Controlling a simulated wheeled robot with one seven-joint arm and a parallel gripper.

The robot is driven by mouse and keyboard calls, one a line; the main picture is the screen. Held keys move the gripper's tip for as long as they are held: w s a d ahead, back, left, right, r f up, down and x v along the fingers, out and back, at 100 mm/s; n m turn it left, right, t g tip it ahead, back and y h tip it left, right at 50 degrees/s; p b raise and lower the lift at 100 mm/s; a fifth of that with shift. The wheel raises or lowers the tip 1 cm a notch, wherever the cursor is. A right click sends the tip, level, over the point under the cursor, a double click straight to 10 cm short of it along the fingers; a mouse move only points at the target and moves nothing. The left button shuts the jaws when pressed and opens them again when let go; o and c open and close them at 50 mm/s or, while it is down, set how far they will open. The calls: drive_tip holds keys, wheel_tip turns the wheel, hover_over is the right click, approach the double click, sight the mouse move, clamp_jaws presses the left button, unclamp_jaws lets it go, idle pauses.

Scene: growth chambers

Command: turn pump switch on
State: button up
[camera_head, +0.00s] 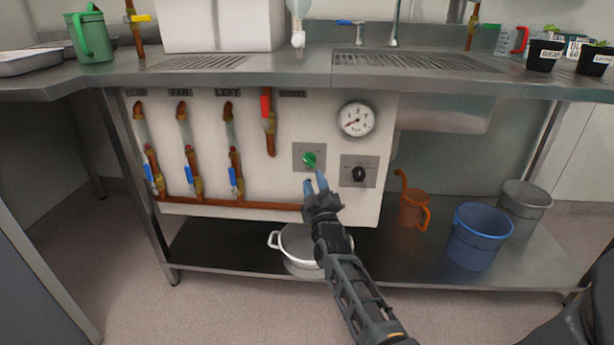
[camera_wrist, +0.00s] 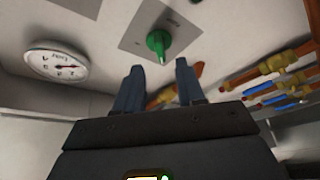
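The white panel under the counter carries a green knob (camera_head: 309,159) on a grey plate and a black knob (camera_head: 359,174) on a second grey plate to its right. I cannot read the small lettering on either plate, so I cannot tell which is the pump switch. My gripper (camera_head: 316,183) is just below the green knob, its blue-grey fingertips pointing up at it. In the wrist view the green knob (camera_wrist: 158,42) shows beyond and between the two spread fingers (camera_wrist: 157,80). The fingers are open, with nothing between them and apart from the knob.
A round gauge (camera_head: 357,119) sits above the black knob. Pipes with blue-handled valves (camera_head: 190,175) and a red-handled valve (camera_head: 267,110) line the panel's left. The lower shelf holds a white pot (camera_head: 300,247), an orange watering can (camera_head: 412,209) and a blue bucket (camera_head: 478,237).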

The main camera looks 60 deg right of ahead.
sight(310, 165)
drive_tip(key=shift+b+x, duration=1.1)
drive_tip(key=shift+x, duration=1.95)
clamp_jaws()
